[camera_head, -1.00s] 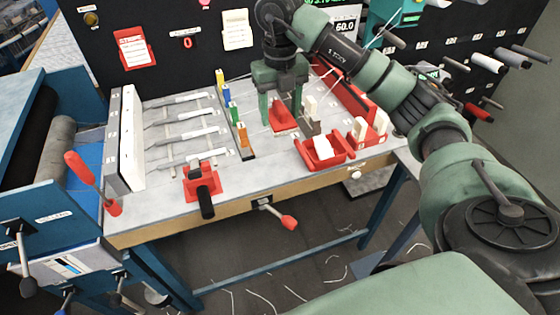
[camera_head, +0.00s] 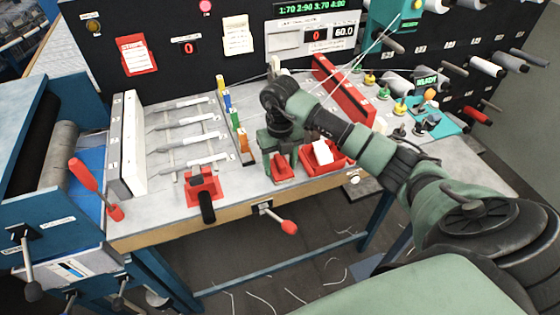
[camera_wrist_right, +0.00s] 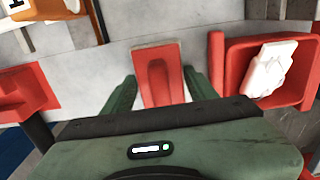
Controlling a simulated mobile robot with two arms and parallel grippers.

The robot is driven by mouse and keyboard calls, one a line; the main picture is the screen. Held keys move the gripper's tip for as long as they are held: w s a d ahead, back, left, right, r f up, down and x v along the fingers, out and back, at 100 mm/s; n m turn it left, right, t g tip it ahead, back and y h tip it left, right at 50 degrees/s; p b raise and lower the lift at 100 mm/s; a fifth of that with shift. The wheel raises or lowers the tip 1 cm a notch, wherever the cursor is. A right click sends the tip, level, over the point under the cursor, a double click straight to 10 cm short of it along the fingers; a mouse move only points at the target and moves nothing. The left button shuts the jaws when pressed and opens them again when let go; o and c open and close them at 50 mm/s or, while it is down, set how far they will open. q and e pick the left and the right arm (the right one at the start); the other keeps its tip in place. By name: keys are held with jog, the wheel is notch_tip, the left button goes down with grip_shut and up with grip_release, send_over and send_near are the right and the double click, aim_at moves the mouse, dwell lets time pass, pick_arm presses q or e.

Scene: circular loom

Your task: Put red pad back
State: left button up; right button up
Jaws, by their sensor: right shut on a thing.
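The red pad (camera_head: 283,171) is a small red block with a raised ridge. It is between the fingers of my right gripper (camera_head: 282,160), low over the front of the grey table, just left of the red tray. In the right wrist view the pad (camera_wrist_right: 160,72) lies between the two green fingers of my right gripper (camera_wrist_right: 160,92), which is shut on it. I cannot tell whether the pad touches the table. My left gripper is not in view.
The red tray (camera_head: 347,163) with a white piece (camera_head: 322,151) stands close right of the gripper. A red clamp with a black handle (camera_head: 205,190) is to the left. Coloured blocks (camera_head: 239,131) stand in a row behind. The table's front edge is near.

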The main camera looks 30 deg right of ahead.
aim_at(280, 160)
jog(key=shift+f, duration=0.1)
jog(key=o, duration=1.3)
jog(key=shift+r, duration=0.55)
notch_tip(280, 160, up, 10)
jog(key=b, duration=0.2)
jog(key=shift+b, duration=0.4)
jog(key=shift+r, duration=0.65)
